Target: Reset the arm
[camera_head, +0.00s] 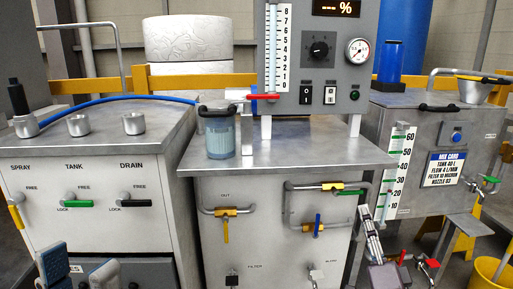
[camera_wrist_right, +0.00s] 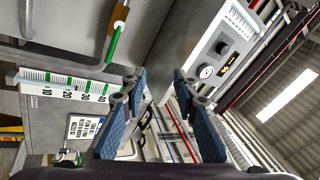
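My left gripper (camera_head: 78,262) shows at the bottom left of the head view. Its two blue-padded fingers stand apart with nothing between them, in front of the left cabinet (camera_head: 95,236). My right gripper (camera_head: 368,226) is seen edge-on in the head view, low between the middle cabinet (camera_head: 265,262) and the steel tank (camera_head: 431,128). In the right wrist view my right gripper (camera_wrist_right: 159,88) has its two blue fingers apart and empty. I cannot make out a separate arm that the task might name.
The left cabinet carries spray, tank and drain levers (camera_head: 83,198). The middle cabinet has yellow-handled pipes (camera_head: 227,212), a control panel (camera_head: 322,55) and a clear filter cup (camera_head: 221,137). A red-handled valve (camera_head: 428,264) and yellow bucket (camera_head: 488,272) are at lower right.

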